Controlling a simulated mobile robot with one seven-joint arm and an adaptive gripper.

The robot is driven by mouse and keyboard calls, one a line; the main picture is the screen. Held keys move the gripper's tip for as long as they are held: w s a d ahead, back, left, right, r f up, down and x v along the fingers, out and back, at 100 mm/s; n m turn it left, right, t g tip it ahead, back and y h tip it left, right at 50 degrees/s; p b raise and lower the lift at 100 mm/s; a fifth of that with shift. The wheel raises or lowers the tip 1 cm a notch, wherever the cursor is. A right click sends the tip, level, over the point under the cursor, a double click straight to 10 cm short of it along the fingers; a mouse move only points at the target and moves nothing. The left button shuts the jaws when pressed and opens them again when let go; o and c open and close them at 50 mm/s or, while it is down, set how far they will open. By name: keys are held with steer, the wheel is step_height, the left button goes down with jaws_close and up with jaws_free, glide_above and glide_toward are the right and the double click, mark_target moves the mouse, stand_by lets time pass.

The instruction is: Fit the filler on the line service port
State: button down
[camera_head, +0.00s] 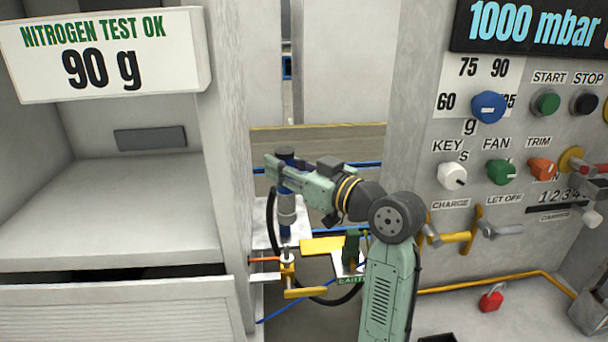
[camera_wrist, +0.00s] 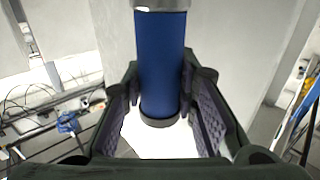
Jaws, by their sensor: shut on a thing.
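The filler (camera_head: 286,187) is an upright cylinder with a blue body, a dark cap above and a grey lower part. My gripper (camera_head: 282,174) is shut around its blue body. In the wrist view, the two padded fingers of my gripper (camera_wrist: 160,95) press on both sides of the blue filler (camera_wrist: 162,55). Below the filler in the head view is a small fitting with a pale round top and brass body (camera_head: 287,260), which looks like the line service port. An orange-red piece joins its left side. Whether the filler's lower end touches it I cannot tell.
A black hose loops beside the filler. A yellow bracket (camera_head: 305,292) and yellow plate (camera_head: 322,246) lie close by, with a green-handled part (camera_head: 351,248) to the right. A white cabinet (camera_head: 222,170) stands left, the control panel (camera_head: 420,120) right. A red padlock (camera_head: 491,298) lies on the right ledge.

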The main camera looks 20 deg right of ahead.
steer(key=shift+w+a+r, duration=0.1)
steer(key=shift+w+a, duration=0.1)
steer(key=shift+b, duration=0.3)
